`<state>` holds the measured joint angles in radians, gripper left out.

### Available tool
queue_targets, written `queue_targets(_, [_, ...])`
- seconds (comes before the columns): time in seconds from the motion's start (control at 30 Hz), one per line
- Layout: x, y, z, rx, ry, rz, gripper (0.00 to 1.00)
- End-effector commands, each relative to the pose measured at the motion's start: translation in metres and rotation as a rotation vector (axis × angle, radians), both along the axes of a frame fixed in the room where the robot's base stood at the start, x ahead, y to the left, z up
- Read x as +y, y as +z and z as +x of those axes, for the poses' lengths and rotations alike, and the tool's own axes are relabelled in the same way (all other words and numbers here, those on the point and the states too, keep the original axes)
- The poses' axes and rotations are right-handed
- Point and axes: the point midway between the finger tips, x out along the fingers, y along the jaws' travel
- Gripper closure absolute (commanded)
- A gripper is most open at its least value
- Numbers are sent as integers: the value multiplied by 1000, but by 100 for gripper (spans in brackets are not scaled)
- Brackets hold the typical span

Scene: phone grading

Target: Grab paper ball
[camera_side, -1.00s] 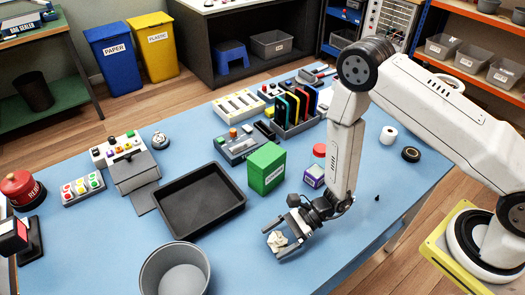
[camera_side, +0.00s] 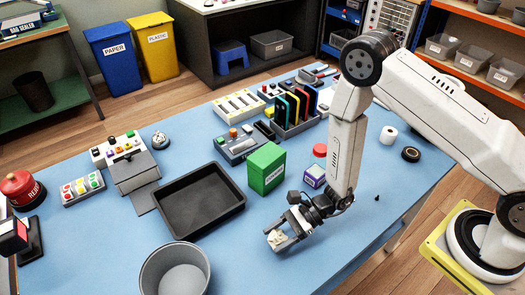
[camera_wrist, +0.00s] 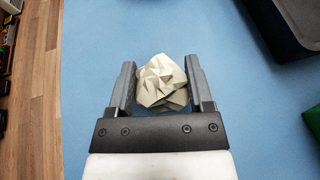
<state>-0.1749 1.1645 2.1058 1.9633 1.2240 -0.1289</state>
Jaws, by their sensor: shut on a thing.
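The paper ball (camera_wrist: 162,82) is crumpled and off-white. In the wrist view it sits between the two dark fingers of my gripper (camera_wrist: 160,85), which is shut on it. In the side view the paper ball (camera_side: 276,238) shows at the end of my gripper (camera_side: 281,239), low over the front part of the blue table, to the right of the grey bin. I cannot tell whether the ball still touches the table.
A black tray (camera_side: 160,219) lies left of my gripper, and a round grey bin (camera_side: 150,285) stands at the front edge. A green box (camera_side: 266,168) and a small purple box (camera_side: 314,176) stand behind my gripper.

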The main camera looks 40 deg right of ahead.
Motion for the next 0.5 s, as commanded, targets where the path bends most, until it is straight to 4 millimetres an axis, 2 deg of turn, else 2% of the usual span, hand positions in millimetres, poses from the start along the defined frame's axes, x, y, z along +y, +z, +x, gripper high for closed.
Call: queue_targets(0.5, [0,58,0,-2,1,1,87])
